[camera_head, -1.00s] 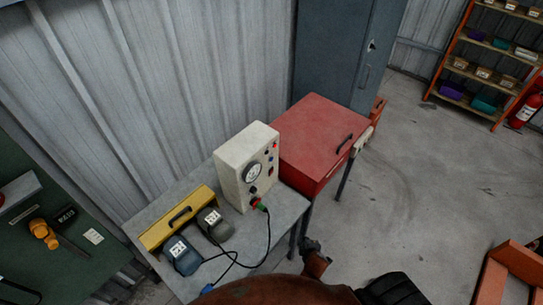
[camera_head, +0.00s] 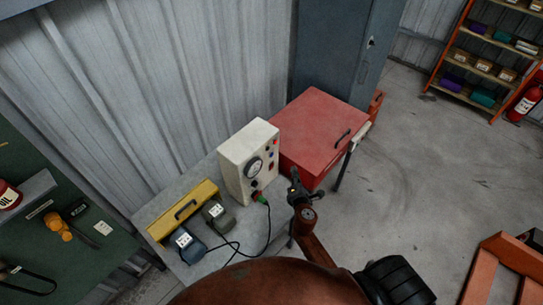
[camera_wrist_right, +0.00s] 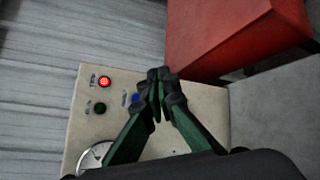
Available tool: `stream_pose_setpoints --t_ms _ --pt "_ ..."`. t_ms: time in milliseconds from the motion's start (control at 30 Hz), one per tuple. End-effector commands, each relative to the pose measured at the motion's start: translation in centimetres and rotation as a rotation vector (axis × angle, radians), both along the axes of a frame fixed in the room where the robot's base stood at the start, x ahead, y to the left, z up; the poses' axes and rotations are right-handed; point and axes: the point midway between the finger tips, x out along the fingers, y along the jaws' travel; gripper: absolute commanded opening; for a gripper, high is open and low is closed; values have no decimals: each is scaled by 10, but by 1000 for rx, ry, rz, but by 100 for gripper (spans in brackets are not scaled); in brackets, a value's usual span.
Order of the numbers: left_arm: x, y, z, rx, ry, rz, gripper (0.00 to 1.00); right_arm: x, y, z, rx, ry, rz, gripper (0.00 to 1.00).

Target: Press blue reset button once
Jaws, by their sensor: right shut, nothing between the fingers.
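A pale control box (camera_head: 232,160) stands on the grey bench, with a round gauge (camera_head: 255,166) and small buttons on its front. In the right wrist view the blue button (camera_wrist_right: 136,98) shows on the panel, partly beside my finger, with a lit red button (camera_wrist_right: 104,81) and a dark green one (camera_wrist_right: 100,108) to its left. My right gripper (camera_head: 294,180) is shut and empty, in front of the box's right side. In the wrist view its fingertips (camera_wrist_right: 158,80) appear just right of the blue button; I cannot tell their gap to the panel. My left gripper is not in view.
A red cabinet (camera_head: 315,125) stands right of the box, close to my right gripper. A cable (camera_head: 268,225) hangs from the box's green plug. Open floor lies to the right.

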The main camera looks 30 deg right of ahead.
Motion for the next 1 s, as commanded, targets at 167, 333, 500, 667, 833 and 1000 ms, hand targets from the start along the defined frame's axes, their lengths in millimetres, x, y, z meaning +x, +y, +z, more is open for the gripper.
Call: stream_pose_setpoints --t_ms 167,333,500,667,833,1000 --pt "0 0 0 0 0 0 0 0 0 0 3 0 -1 0" --pt "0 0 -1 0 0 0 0 8 3 0 5 -2 -1 0" --pt "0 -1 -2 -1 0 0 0 28 12 0 5 -2 -1 0" --pt "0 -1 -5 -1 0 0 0 49 20 -1 7 -2 -1 0" --pt "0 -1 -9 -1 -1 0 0 67 27 -2 5 0 -2 0" --pt "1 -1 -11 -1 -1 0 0 77 32 -1 5 0 -1 0"
